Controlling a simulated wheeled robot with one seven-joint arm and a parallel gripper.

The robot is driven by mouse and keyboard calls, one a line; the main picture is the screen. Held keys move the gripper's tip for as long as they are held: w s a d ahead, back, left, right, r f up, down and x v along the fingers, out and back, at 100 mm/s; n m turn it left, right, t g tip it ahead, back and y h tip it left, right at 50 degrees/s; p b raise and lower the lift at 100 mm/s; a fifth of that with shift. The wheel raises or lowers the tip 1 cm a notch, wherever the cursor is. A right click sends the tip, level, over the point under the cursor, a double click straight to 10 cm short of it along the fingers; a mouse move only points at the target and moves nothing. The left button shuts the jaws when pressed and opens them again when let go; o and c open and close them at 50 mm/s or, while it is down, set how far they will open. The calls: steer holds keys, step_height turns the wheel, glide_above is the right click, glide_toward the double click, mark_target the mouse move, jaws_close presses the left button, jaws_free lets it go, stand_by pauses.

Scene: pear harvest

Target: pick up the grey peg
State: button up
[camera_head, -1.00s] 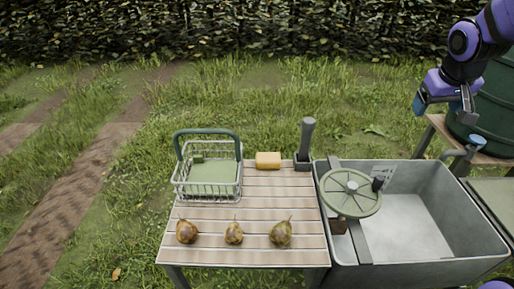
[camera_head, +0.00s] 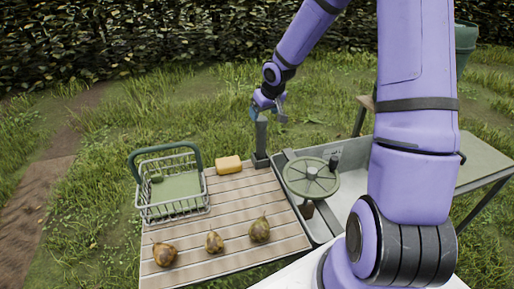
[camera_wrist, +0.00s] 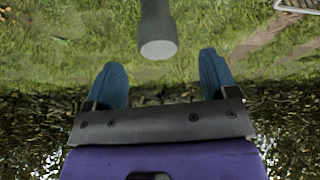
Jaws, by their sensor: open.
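The grey peg (camera_head: 261,134) stands upright in a dark square holder (camera_head: 261,162) at the back right corner of the slatted table. My gripper (camera_head: 266,107) is at the peg's top end in the head view. In the wrist view my gripper (camera_wrist: 162,62) has its two blue fingers spread wide with nothing between them. The peg (camera_wrist: 157,30) shows there just past the fingertips, roughly centred between them, its round end facing the gripper. Whether the fingers overlap the peg's height is hard to tell.
A yellow sponge-like block (camera_head: 229,165) lies left of the holder. A wire basket (camera_head: 147,213) with a green handle stands further left. Three pears (camera_head: 259,230) lie along the table's front. A green handwheel (camera_head: 311,178) sits over the grey sink (camera_head: 330,153) at the right.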

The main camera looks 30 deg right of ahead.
mark_target(262, 119)
steer(key=shift+x, duration=3.6)
steer(key=shift+s+d, duration=0.1)
steer(key=shift+d, duration=0.05)
jaws_close()
step_height(262, 119, up, 17)
